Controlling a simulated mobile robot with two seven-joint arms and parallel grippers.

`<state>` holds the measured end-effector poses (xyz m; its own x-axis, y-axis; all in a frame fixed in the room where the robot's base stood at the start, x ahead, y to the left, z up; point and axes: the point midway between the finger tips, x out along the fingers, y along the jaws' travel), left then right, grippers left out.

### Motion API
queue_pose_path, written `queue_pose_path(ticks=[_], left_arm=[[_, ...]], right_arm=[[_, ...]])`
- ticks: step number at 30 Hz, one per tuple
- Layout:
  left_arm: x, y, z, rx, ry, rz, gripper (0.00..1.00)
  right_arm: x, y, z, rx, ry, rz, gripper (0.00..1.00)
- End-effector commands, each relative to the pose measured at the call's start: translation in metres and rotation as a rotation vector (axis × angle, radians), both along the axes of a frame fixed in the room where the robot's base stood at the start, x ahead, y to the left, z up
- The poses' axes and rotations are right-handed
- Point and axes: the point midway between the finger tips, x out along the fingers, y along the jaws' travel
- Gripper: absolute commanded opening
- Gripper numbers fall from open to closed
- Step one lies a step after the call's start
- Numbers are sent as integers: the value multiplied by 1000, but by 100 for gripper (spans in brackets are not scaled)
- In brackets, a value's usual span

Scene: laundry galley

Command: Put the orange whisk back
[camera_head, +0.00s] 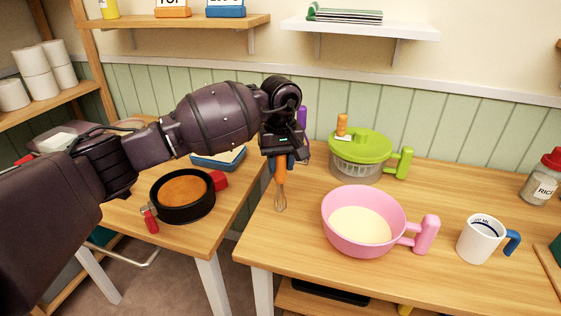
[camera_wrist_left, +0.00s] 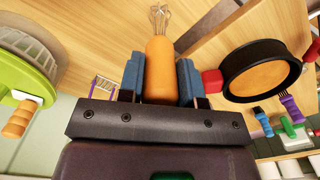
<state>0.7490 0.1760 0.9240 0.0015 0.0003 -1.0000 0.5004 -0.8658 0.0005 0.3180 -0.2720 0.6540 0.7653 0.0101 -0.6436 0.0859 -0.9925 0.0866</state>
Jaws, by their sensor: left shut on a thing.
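The orange whisk (camera_head: 281,174) hangs upright with its wire loops (camera_head: 281,202) pointing down, over the left part of the right-hand table. My left gripper (camera_head: 282,162) is shut on its orange handle. In the left wrist view the handle (camera_wrist_left: 159,72) sits between the two blue fingertips of the gripper (camera_wrist_left: 160,80), and the wire end (camera_wrist_left: 160,18) points away from the camera. Whether the wires touch the tabletop, I cannot tell. My right gripper is in neither view.
A pink bowl (camera_head: 335,229) with pale contents and a green-lidded spinner (camera_head: 362,146) stand right of the whisk. A mug (camera_head: 480,240) is farther right. A black round pan (camera_head: 184,210) stands on the left table. A gap separates the tables.

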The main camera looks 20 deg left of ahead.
Motion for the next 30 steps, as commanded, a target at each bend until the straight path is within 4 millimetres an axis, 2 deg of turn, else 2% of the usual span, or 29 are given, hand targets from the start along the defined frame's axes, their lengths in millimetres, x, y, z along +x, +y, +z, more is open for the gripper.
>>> queue_pose_path(ticks=[1, 2, 6, 14, 19, 30], left_arm=[[0, 0, -3, 0, 1, 0, 0], [0, 0, -3, 0, 1, 0, 35], [0, 0, -2, 0, 1, 0, 57], [0, 0, -2, 0, 1, 0, 58], [0, 0, 10, 1, -2, 0, 58], [0, 0, 79, 1, -6, 1, 58]], right_arm=[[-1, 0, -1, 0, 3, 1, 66], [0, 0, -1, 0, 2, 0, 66], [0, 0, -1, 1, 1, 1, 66], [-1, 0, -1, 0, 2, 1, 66], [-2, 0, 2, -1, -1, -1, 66], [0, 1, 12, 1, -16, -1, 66]])
